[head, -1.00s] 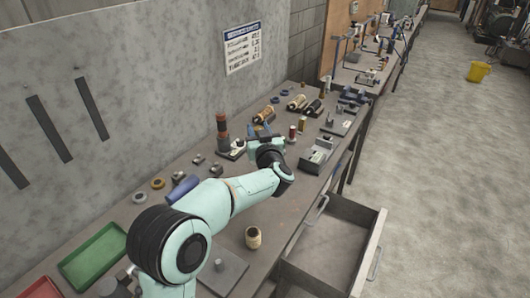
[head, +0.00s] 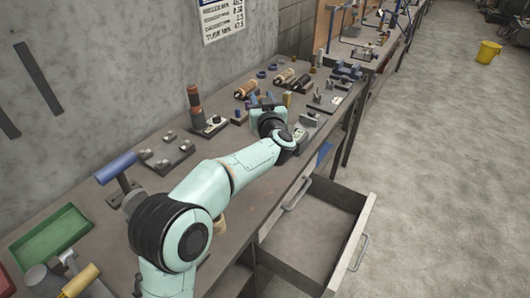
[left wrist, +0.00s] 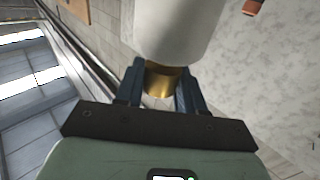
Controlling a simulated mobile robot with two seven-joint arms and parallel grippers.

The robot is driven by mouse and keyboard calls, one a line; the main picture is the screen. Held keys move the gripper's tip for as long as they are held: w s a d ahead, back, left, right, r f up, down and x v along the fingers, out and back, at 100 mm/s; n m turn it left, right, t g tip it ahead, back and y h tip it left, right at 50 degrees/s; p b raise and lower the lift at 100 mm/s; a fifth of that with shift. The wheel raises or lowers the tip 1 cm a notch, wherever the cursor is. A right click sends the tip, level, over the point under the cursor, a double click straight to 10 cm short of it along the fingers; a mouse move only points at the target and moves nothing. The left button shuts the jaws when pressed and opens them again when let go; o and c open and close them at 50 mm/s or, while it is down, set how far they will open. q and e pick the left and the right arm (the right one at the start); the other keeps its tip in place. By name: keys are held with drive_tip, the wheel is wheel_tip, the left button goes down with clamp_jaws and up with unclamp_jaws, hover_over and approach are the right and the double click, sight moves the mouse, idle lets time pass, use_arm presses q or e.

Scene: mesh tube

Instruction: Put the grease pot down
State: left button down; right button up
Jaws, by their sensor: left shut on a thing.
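My left gripper (head: 268,104) is out over the workbench (head: 262,205) at the end of my mint-coloured arm. In the left wrist view its two dark fingers (left wrist: 160,88) are shut on the grease pot, which shows a brass-coloured neck between them and a wide white body (left wrist: 178,28) beyond. The pot's far end runs out of that picture. In the head view the gripper mostly hides the pot, and I cannot tell whether it touches the bench. My right gripper is not in view.
Dark-and-orange rolls (head: 246,89), a brown-topped post (head: 194,100) and a metal block plate (head: 168,154) stand around the gripper. A green tray (head: 50,238) lies at the left. An open drawer (head: 318,222) juts out below the front edge.

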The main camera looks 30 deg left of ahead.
use_arm(q)
wheel_tip(320, 180, down, 9)
drive_tip(key=shift+r+b, duration=0.15)
drive_tip(key=shift+b, duration=0.75)
wheel_tip(320, 180, down, 7)
drive_tip(key=b, duration=0.1)
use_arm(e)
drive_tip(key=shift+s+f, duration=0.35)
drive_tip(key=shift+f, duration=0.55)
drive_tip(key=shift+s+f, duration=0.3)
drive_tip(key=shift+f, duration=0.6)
use_arm(q)
drive_tip(key=shift+r, duration=0.1)
drive_tip(key=shift+f, duration=0.25)
drive_tip(key=c, duration=0.7)
unclamp_jaws()
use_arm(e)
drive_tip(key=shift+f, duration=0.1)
